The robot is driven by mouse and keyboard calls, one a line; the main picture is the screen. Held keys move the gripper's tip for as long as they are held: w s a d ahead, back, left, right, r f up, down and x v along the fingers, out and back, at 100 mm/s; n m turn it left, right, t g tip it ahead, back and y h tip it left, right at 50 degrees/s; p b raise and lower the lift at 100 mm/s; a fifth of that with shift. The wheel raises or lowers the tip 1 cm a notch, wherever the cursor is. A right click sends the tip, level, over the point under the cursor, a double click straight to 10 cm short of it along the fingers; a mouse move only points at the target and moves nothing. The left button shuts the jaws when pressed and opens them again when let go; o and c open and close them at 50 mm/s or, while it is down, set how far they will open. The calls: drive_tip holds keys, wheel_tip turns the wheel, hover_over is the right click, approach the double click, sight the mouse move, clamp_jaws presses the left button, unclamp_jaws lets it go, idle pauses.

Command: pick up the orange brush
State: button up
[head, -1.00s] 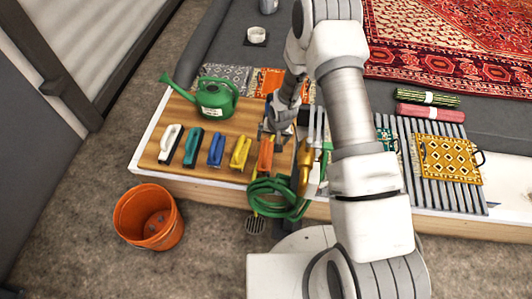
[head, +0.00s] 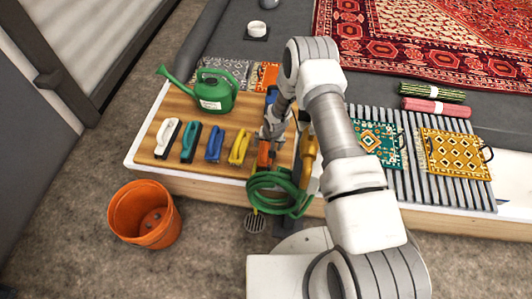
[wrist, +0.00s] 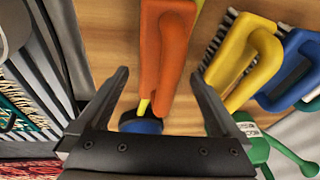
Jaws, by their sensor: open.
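The orange brush (wrist: 165,50) lies on the wooden board, its handle between and just ahead of my open fingers in the wrist view. In the head view the orange brush (head: 264,155) is partly hidden by my gripper (head: 272,134), which is above it. My gripper (wrist: 158,100) is open and empty in the wrist view, with one finger on either side of the line of the handle. I cannot tell the exact height gap.
A yellow brush (head: 239,148) lies close beside it, then blue (head: 215,143), teal (head: 191,141) and white (head: 167,138) ones. A green watering can (head: 212,92) stands behind. A green hose (head: 277,192) hangs in front. An orange bucket (head: 145,215) is on the floor.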

drive_tip(key=x, duration=0.2)
drive_tip(key=shift+w+f+b, duration=0.1)
drive_tip(key=shift+f+b, duration=0.2)
drive_tip(key=shift+f, duration=0.1)
drive_tip(key=shift+r, duration=0.1)
drive_tip(key=c, duration=1.4)
wheel_tip(320, 180, up, 10)
drive_tip(key=p, duration=0.3)
drive_tip(key=shift+c, duration=0.2)
